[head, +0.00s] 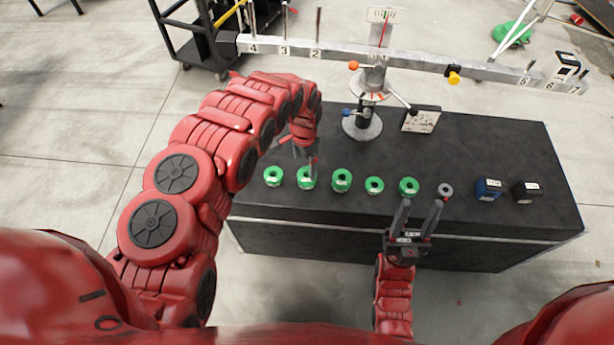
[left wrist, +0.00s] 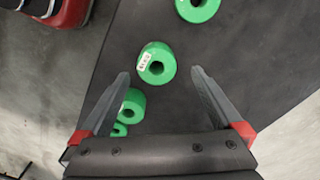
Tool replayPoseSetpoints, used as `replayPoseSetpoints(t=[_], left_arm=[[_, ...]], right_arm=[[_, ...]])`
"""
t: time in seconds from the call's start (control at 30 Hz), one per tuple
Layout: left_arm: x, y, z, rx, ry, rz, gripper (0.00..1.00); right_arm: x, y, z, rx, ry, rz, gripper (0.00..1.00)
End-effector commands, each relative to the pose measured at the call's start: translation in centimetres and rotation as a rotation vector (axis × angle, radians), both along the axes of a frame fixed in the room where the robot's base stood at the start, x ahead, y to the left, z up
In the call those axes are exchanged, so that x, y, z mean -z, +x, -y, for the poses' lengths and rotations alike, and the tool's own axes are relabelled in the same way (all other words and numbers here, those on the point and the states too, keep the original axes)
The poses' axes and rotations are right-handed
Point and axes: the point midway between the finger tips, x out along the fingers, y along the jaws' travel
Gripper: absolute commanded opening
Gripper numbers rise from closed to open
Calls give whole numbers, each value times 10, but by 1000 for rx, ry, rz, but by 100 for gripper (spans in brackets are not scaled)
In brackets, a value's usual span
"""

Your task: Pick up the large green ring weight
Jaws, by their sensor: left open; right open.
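Several green ring weights lie in a row along the front of the black table; their sizes look similar, and I cannot tell surely which is the large one. My left gripper (head: 311,163) hangs open above the second ring from the left (head: 305,183). In the left wrist view, the open fingers (left wrist: 160,74) point toward a green ring with a white label (left wrist: 157,63), which appears between the fingertips, apart from them. Another ring (left wrist: 132,104) shows nearer the gripper's base. My right gripper (head: 421,204) is open and empty, just in front of the rightmost green ring (head: 409,186).
Behind stands a balance post (head: 362,126) with a long metal beam (head: 430,64) above. A black cart (head: 195,45) stands at the back left.

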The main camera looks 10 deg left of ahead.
Motion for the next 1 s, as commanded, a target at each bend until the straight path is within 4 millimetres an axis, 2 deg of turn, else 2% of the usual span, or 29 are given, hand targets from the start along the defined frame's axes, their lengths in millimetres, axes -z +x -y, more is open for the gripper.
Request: replayPoseSetpoints(t=[0.1,0.47,0.7,0.83,1.0], left_arm=[[13,-1,2,1,-3,-2,100],[30,-2,3,1,-1,-3,100],[53,-4,8,2,0,-2,100],[68,-3,8,0,-2,-1,100],[74,-2,8,0,-1,1,100]], right_arm=[[-4,0,0,0,0,0,50],[-9,0,0,0,0,0,50],[-15,0,0,0,0,0,50],[-7,0,0,0,0,0,50],[-5,0,0,0,0,0,50]])
